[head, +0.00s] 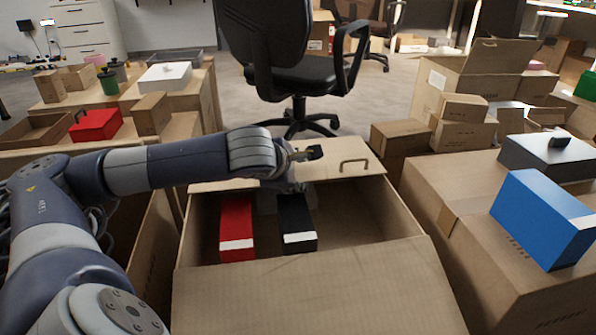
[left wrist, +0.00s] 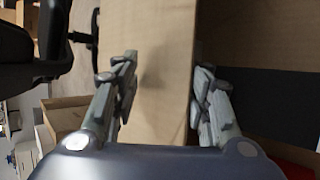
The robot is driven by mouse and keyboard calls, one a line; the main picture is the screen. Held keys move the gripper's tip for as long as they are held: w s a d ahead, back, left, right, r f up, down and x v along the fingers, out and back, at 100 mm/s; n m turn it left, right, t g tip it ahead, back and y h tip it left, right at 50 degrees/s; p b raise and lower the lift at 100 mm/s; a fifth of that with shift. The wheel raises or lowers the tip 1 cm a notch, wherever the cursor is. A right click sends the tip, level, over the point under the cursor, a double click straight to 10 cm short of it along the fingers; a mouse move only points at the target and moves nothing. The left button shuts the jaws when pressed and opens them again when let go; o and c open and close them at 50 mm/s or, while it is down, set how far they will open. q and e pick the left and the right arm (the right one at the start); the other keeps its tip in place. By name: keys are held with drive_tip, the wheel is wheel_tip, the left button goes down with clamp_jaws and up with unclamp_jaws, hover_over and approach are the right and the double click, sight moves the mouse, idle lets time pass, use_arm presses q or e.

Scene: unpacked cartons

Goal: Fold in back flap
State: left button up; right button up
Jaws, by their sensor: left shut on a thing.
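The open carton (head: 310,295) stands in front of me, with its front flap spread toward me. My left gripper (head: 300,168) is at this far edge, left of the handle, and is shut on the back flap. In the left wrist view the gripper (left wrist: 165,95) has one finger on each side of the brown cardboard (left wrist: 163,60). My right gripper is not in view.
A red box (head: 237,222) and a black box (head: 297,215) lie inside the carton. An office chair (head: 290,75) stands behind it. A blue box (head: 543,215) sits on a carton at right. Tables with small boxes are at left.

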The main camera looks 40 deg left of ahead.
use_arm(q)
drive_tip(key=v, duration=0.6)
drive_tip(key=shift+r, duration=0.3)
